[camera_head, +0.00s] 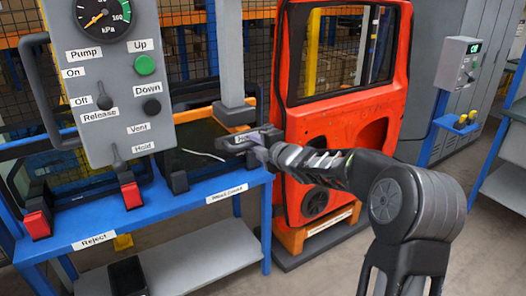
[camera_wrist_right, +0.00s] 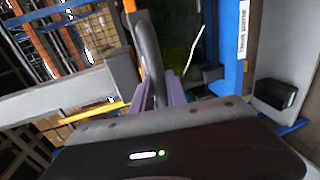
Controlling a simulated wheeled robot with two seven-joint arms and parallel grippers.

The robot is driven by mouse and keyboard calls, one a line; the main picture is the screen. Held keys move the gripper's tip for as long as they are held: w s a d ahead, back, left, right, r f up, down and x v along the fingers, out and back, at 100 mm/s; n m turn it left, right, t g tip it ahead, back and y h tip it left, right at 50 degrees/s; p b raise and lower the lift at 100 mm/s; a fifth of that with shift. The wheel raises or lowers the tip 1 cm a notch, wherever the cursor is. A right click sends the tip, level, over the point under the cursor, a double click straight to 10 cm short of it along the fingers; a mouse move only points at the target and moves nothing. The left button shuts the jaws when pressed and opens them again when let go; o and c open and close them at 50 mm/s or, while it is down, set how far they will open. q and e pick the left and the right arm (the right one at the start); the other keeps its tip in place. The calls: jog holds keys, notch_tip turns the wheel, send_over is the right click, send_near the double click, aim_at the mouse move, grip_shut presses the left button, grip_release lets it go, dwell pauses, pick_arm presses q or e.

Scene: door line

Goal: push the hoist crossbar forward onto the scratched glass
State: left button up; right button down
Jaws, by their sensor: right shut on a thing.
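My right gripper (camera_head: 264,150) is shut on a dark bar-like handle at the hoist's lower end, beside a partly covered label. In the right wrist view the dark handle (camera_wrist_right: 149,58) runs between the purple fingers (camera_wrist_right: 168,92). The grey hoist column (camera_head: 230,55) ends in a grey block above the orange crossbar (camera_head: 205,137); the crossbar also shows in the wrist view (camera_wrist_right: 95,113). The scratched glass (camera_head: 197,164) is dark, with a white line across it, in the blue stand, below the crossbar. I cannot tell whether they touch. My left gripper is out of view.
A grey control box (camera_head: 125,75) with gauge, buttons and levers hangs at left, hiding part of the stand. The blue stand (camera_head: 160,198) has red-and-black clamps and a "Reject" label. An orange car door (camera_head: 335,120) stands close to the right of my gripper.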

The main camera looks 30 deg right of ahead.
jog(key=c, duration=1.8)
grip_release()
jog(key=shift+w+r, duration=0.1)
jog(key=shift+r, duration=0.1)
jog(key=o, duration=0.5)
jog(key=shift+w+a+f, duration=0.1)
jog(key=shift+w, duration=0.05)
jog(key=shift+c, duration=0.2)
jog(key=shift+s, duration=0.6)
jog(key=v, duration=0.6)
jog(key=shift+s+b, duration=0.35)
jog(key=shift+b, duration=0.1)
